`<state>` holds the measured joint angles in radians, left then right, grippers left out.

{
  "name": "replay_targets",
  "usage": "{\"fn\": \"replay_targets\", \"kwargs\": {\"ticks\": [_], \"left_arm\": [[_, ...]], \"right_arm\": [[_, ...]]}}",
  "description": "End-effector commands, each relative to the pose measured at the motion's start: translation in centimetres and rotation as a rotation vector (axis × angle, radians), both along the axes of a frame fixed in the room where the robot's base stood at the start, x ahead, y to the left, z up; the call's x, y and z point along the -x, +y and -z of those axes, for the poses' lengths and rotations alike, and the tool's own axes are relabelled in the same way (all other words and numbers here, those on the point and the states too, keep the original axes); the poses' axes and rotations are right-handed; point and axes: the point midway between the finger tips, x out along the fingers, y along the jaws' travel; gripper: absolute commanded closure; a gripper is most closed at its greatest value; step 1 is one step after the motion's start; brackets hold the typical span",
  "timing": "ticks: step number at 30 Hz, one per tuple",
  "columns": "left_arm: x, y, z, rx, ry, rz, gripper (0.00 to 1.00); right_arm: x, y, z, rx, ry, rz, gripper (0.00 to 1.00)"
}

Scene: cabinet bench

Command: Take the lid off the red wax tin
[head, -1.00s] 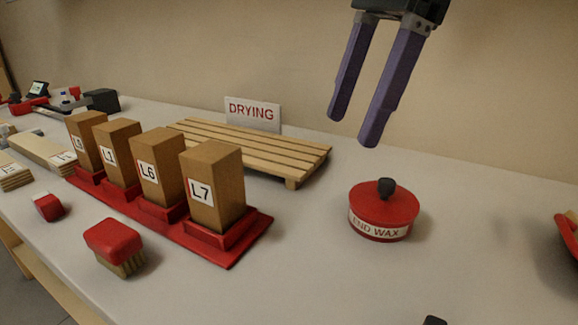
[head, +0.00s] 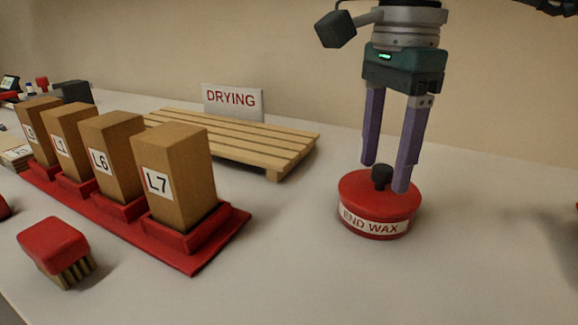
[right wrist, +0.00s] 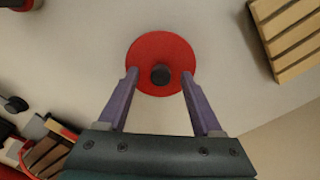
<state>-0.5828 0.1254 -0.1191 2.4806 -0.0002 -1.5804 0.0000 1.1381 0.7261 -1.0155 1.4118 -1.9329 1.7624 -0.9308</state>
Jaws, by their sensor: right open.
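The red wax tin (head: 375,222) stands upright on the bench, with a white END WAX label on its side. Its red lid (head: 352,188) is on and has a dark round knob (head: 381,177) in the middle. My right gripper (head: 384,178) points down over the lid, open, with its purple fingers on either side of the knob. My left gripper is not in view.
A red rack (head: 215,245) with several labelled wooden blocks stands left. A slatted wooden rack (head: 240,140) and a DRYING sign (head: 232,102) are behind. A red brush (head: 54,248) lies front left. The bench around the tin is clear.

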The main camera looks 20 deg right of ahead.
Motion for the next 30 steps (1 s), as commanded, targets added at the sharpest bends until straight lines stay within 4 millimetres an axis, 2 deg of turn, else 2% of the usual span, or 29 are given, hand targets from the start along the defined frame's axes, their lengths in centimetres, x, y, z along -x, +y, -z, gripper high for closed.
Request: {"fn": "replay_targets", "kwargs": {"ticks": [7, 25, 30], "left_arm": [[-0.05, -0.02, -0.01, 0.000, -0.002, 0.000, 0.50], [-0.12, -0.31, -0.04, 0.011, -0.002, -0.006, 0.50], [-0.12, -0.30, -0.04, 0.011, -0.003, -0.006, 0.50]], "right_arm": [[-0.03, 0.02, 0.28, 0.000, -0.002, -0.001, 0.33], [-0.02, 0.02, 0.24, -0.001, -0.001, -0.001, 0.99], [-0.02, 0.02, 0.23, -0.001, -0.001, -0.001, 1.00]]}}
